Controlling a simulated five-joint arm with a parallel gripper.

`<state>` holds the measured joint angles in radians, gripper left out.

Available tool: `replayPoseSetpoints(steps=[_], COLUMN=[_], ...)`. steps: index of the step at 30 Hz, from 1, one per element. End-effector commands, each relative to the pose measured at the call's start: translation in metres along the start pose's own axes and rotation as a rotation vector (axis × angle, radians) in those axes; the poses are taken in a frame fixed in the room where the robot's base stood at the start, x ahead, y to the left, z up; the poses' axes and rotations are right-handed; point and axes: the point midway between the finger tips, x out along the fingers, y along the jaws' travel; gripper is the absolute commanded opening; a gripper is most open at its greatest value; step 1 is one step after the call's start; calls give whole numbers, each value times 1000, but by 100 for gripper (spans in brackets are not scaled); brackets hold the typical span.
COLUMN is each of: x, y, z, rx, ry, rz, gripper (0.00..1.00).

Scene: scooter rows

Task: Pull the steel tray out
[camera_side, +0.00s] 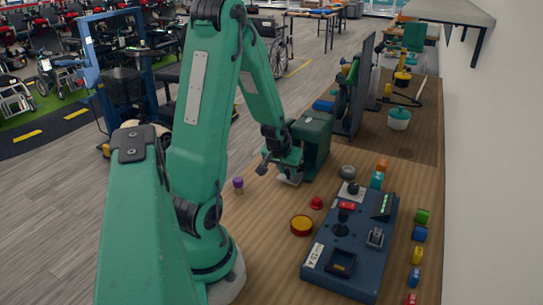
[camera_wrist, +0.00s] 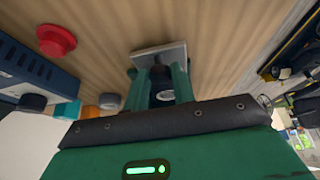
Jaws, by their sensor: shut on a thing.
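The steel tray (camera_side: 289,178) is a flat grey plate low at the left foot of a dark green machine (camera_side: 318,134) in the side view. In the wrist view the tray's edge (camera_wrist: 160,52) shows at the top middle, just past my fingers. My gripper (camera_side: 286,163) is beside the machine, low over the wooden table. It also shows in the wrist view (camera_wrist: 161,84), its two green fingers shut on the tray. How far the tray sits inside the machine is hidden.
A blue control console (camera_side: 352,245) lies to the right, with a red button (camera_side: 316,203) and a yellow-and-red disc (camera_side: 301,225) beside it. A purple knob (camera_side: 238,184) stands left. A dark upright panel (camera_side: 353,90) is behind the machine. Table left of the tray is mostly clear.

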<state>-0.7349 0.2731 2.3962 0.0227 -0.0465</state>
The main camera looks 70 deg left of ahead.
Motion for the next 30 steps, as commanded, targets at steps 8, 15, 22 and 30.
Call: replayPoseSetpoints(steps=[8,15,22,30], x=[0,-2,-6,-11], y=[2,3,3,3], z=[0,4,13,23], rx=[6,6,6,6], ry=[2,1,0,1], rz=[3,3,4,5], gripper=[15,15,15,15])
